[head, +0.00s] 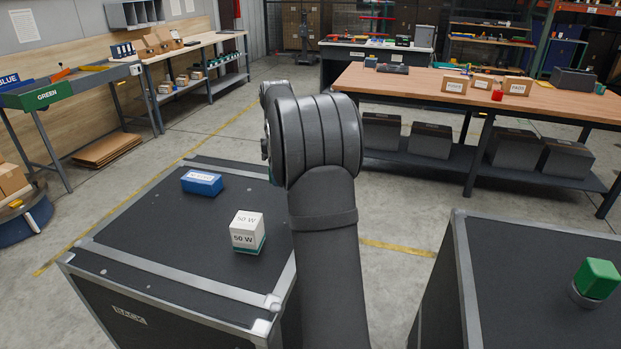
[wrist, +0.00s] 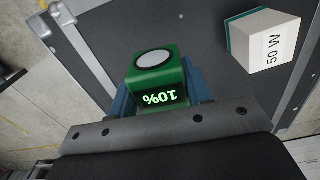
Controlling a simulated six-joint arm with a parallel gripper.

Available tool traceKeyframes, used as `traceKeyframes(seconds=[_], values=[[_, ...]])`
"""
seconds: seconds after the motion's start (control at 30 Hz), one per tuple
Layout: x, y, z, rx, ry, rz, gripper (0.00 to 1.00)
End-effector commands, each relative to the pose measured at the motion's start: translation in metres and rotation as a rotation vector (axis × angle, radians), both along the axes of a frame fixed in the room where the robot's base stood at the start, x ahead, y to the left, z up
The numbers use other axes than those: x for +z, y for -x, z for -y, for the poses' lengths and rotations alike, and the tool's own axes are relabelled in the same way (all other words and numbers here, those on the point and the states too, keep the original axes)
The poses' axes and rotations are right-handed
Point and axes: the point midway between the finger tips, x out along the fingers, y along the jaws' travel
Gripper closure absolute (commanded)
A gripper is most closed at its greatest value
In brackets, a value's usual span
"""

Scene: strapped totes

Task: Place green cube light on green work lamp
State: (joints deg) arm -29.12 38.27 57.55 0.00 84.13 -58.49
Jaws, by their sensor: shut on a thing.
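My gripper (wrist: 158,88) shows in the wrist view with its blue fingers shut on the sides of the green cube light (wrist: 174,72). The cube light has a round white lens and a lit display reading 10%. The black case top is behind it; I cannot tell whether they touch. In the head view my arm hides the gripper and the cube light. A green block on a round grey base, seemingly the green work lamp (head: 597,278), stands tilted on the right-hand case. It is well to the right of my arm and not in the wrist view.
A white 50 W block (head: 247,229) with a teal bottom and a blue box (head: 202,183) sit on the left black case (head: 135,230). The 50 W block (wrist: 265,40) is close to my gripper. A floor gap separates this case from the right case (head: 500,270).

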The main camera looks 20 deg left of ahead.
Motion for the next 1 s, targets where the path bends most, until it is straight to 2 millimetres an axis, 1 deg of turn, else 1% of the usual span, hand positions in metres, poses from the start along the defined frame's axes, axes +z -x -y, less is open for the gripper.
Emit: traceKeyframes(seconds=[0.27, 0.37, 0.43, 0.47, 0.57, 0.6, 0.67, 0.7, 0.77, 0.8, 0.83, 0.87, 0.9, 0.97, 1.0], values=[[0.003, -0.002, 0.007, -0.007, 0.0, 0.0, 0.84], [0.004, -0.01, 0.021, -0.033, 0.0, 0.0, 0.84], [0.006, -0.019, 0.04, -0.068, 0.0, 0.0, 0.84], [0.007, -0.024, 0.051, -0.087, 0.0, 0.0, 0.84], [0.011, -0.041, 0.093, -0.163, 0.0, 0.0, 0.84], [0.013, -0.047, 0.112, -0.196, 0.0, 0.0, 0.84], [0.016, -0.056, 0.141, -0.245, 0.0, 0.001, 0.84], [0.017, -0.061, 0.16, -0.278, 0.0, 0.002, 0.84], [0.02, -0.067, 0.189, -0.328, 0.0, 0.001, 0.84], [0.022, -0.07, 0.209, -0.361, 0.0, 0.001, 0.84], [0.023, -0.072, 0.223, -0.386, 0.0, 0.0, 0.84], [0.025, -0.074, 0.238, -0.411, 0.0, 0.0, 0.84], [0.026, -0.076, 0.258, -0.444, 0.0, 0.001, 0.84], [0.029, -0.078, 0.287, -0.493, 0.0, 0.001, 0.84], [0.031, -0.078, 0.307, -0.526, 0.0, 0.002, 0.84]])
